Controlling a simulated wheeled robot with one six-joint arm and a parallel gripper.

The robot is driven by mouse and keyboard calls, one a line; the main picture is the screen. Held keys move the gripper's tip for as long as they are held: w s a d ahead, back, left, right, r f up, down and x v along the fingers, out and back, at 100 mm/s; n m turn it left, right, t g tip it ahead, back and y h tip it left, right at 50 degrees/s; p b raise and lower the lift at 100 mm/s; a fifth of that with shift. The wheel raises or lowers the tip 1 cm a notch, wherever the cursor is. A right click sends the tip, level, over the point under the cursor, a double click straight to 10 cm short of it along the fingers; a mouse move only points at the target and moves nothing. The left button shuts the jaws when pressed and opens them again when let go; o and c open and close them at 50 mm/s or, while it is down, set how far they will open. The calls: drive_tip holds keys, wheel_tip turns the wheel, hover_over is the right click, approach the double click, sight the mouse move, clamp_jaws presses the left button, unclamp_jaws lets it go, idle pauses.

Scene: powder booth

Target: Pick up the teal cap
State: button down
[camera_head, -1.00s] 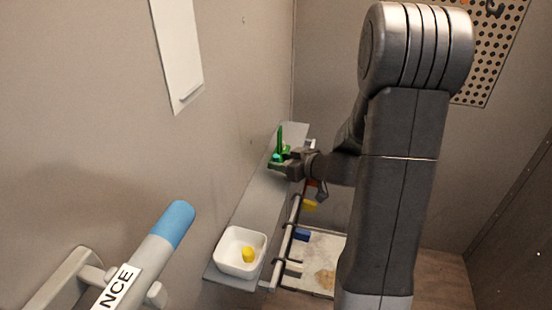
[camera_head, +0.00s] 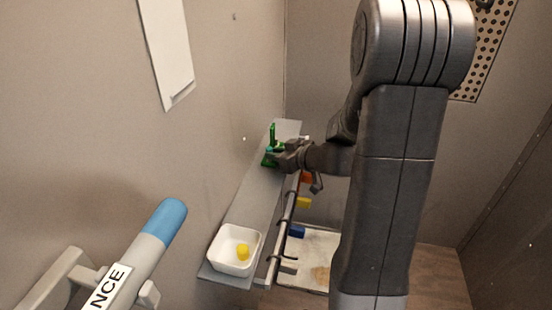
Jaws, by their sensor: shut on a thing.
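The teal cap (camera_head: 269,150) is a small spot at the far end of the grey shelf (camera_head: 252,197), beside a green upright thing (camera_head: 272,134). My gripper (camera_head: 277,154) reaches in from the right at the cap and is shut on it. The jaws and the cap are small here, and the gripper partly covers the green thing. I cannot tell whether the cap is clear of what lies under it.
A white bowl (camera_head: 221,262) with a yellow piece (camera_head: 243,252) stands at the shelf's near end. A rail (camera_head: 283,233) with hooks and coloured pieces runs along the shelf's right side. The shelf's middle is clear.

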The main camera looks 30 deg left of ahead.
drive_tip(key=shift+r, duration=0.6)
drive_tip(key=shift+d+r, duration=0.2)
drive_tip(key=shift+r, duration=0.1)
drive_tip(key=s+d+b, duration=0.2)
drive_tip(key=d, duration=0.6)
drive_tip(key=s+d+b, duration=0.2)
drive_tip(key=d, duration=0.7)
drive_tip(key=shift+w+d, duration=0.1)
